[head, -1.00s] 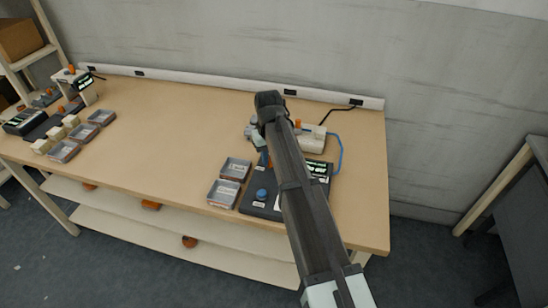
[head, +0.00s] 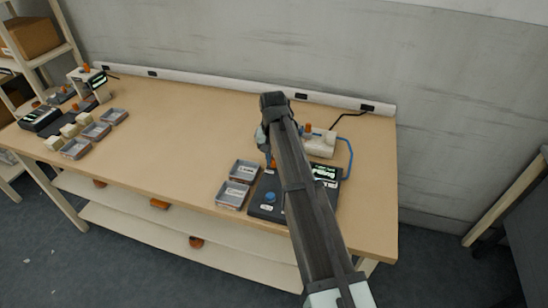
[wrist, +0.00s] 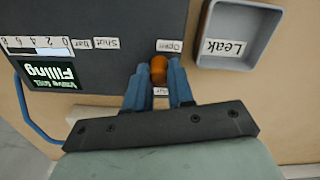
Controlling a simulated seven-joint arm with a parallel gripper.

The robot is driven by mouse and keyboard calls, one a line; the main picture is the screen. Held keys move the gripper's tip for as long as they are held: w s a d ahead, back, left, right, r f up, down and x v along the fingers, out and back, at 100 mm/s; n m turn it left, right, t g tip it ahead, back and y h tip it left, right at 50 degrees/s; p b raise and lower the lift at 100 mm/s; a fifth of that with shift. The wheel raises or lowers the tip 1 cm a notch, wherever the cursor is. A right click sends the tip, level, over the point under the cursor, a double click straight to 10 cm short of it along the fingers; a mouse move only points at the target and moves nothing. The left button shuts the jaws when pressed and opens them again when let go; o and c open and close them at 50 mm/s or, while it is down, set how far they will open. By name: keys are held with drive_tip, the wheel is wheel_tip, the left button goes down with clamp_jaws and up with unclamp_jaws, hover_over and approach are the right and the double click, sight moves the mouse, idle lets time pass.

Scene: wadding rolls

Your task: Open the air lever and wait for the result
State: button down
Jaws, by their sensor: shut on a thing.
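The orange air lever (wrist: 158,70) stands on a dark panel (wrist: 105,15) in the wrist view. My gripper (wrist: 160,75) is shut on it, with one blue finger on each side. A label reading "Open" lies just beyond the lever, and another label is partly hidden between the fingers. The panel's display (wrist: 52,76) reads "Filling" under a smaller line, upside down in this view. A gauge strip (wrist: 35,45) marked in bar sits beside it. In the head view my arm covers part of the panel (head: 262,210), and the display (head: 325,173) shows at its right.
A grey tray labelled "Leak" (wrist: 226,47) stands beside the panel; a second tray (head: 231,195) is nearer the front edge. A blue button (head: 269,197) is on the panel. A white unit (head: 320,146) with a blue hose stands behind. The middle of the table is clear.

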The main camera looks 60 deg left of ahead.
drive_tip(key=c, duration=1)
unclamp_jaws()
drive_tip(key=shift+r, duration=0.1)
wheel_tip(320, 180, up, 14)
drive_tip(key=shift+s+f, duration=0.1)
drive_tip(key=shift+f, duration=0.05)
